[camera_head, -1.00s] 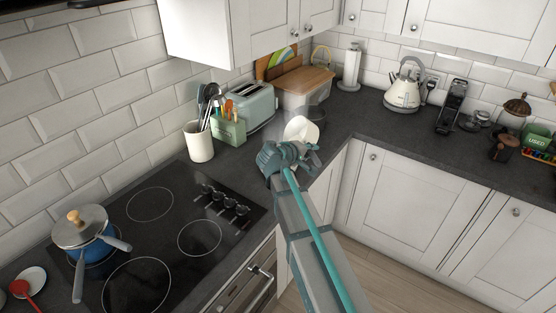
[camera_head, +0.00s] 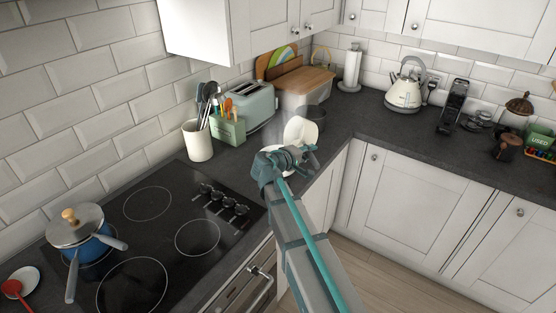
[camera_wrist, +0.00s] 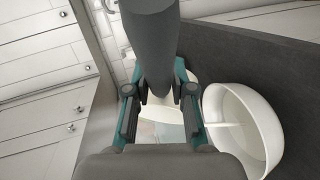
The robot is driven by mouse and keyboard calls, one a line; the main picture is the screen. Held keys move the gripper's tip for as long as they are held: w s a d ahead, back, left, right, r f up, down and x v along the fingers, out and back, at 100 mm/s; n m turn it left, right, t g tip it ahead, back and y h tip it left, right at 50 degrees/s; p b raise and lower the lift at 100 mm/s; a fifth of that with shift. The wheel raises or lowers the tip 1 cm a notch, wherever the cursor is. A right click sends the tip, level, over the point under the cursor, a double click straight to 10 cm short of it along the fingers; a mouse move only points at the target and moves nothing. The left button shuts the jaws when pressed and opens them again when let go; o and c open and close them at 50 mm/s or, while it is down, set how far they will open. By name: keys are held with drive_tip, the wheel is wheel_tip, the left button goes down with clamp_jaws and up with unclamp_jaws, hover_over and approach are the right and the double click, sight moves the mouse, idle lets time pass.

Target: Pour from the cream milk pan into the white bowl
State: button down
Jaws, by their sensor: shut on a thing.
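My gripper (camera_wrist: 160,98) is shut on the dark grey handle (camera_wrist: 156,45) of the cream milk pan. In the head view the cream milk pan (camera_head: 301,131) is held just beyond my gripper (camera_head: 297,155), steeply tilted with its mouth toward the left. The white bowl (camera_head: 271,149) stands on the worktop below and left of the pan, partly hidden by my gripper. In the wrist view the white bowl (camera_wrist: 272,138) is at the right, and a thin pale streak crosses its opening. The pan's contents are not clearly visible.
A toaster (camera_head: 253,106), a green utensil box (camera_head: 228,129) and a utensil crock (camera_head: 197,141) stand to the left. The hob (camera_head: 170,220) carries a blue lidded pan (camera_head: 88,243).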

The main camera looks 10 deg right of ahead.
drive_tip(key=shift+s+a+f+n+t+h+b, duration=0.1)
drive_tip(key=shift+a+f+n+t+h+b, duration=0.25)
drive_tip(key=shift+f+h+b, duration=0.55)
